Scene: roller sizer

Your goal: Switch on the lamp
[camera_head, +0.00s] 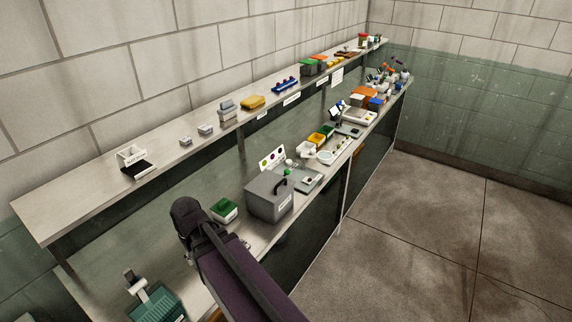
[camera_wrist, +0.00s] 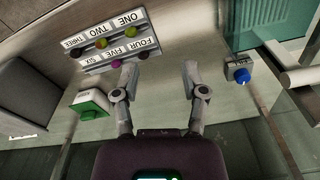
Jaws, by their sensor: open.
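No lamp can be made out for certain in either view. In the wrist view, a small grey box with a blue knob (camera_wrist: 242,77) stands at the right, with a label too small to read. My gripper (camera_wrist: 159,68) is open and empty, its two fingers apart. The box with the knob is to the right of the right finger, apart from it. In the camera_head view, my dark arm hides part of the bench, and my gripper's fingers do not show.
A panel (camera_wrist: 117,53) labelled ONE to SIX with coloured balls is left of my fingers. A green-and-white box (camera_wrist: 91,104) lies below it. A teal ribbed tray (camera_wrist: 268,22) is at upper right. In the camera_head view, a grey handled case (camera_head: 268,205) stands on the bench below a long shelf (camera_head: 80,195).

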